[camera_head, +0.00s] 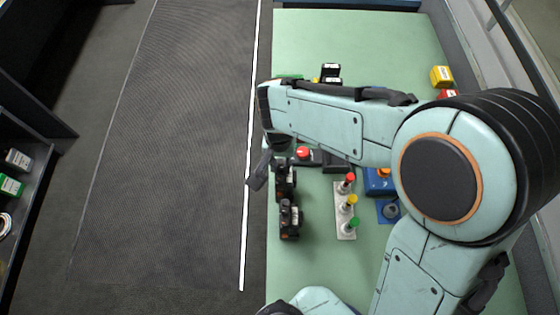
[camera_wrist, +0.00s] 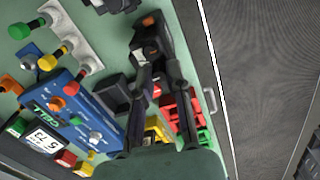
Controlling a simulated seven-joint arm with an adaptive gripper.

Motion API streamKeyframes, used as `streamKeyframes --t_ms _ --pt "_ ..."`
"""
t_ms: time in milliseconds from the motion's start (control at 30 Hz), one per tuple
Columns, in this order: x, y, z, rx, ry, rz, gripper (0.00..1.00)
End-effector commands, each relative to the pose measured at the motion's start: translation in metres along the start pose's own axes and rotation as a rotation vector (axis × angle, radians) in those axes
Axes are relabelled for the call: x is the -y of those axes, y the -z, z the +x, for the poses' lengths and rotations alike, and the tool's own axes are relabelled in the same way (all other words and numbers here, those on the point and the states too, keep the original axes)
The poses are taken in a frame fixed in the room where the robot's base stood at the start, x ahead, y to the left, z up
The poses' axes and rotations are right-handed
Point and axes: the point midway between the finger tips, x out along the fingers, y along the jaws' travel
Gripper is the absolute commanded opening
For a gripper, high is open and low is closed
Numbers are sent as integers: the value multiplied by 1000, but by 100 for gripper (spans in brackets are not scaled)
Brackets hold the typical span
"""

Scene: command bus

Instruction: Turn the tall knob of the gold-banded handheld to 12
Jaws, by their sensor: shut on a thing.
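A black handheld (camera_wrist: 150,35) with a small orange part at its far end lies just beyond my fingertips in the wrist view. My gripper (camera_wrist: 156,68) has its two dark fingers closed in at the near end of this handheld. The gripped part is hidden between the fingers, and I cannot read its dial or see a gold band. In the head view, two black handhelds, one upper (camera_head: 286,178) and one lower (camera_head: 289,222), stand near the table's left edge. Part of my gripper (camera_head: 258,172) shows beside the upper one; my arm hides the rest.
A grey strip (camera_head: 345,222) with red, yellow and green knobs stands right of the handhelds. A blue panel (camera_wrist: 65,118) with buttons and a display is beyond it. Red (camera_wrist: 178,112) and yellow (camera_wrist: 155,128) items sit near my fingers. The green table (camera_head: 380,38) is clear at the back.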

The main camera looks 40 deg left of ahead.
Motion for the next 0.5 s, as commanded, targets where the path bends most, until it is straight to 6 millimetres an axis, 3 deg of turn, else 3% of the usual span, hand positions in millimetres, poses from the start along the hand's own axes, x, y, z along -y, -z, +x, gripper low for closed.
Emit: streamKeyframes --t_ms 500 --pt "-2 0 1 10 -3 359 0"
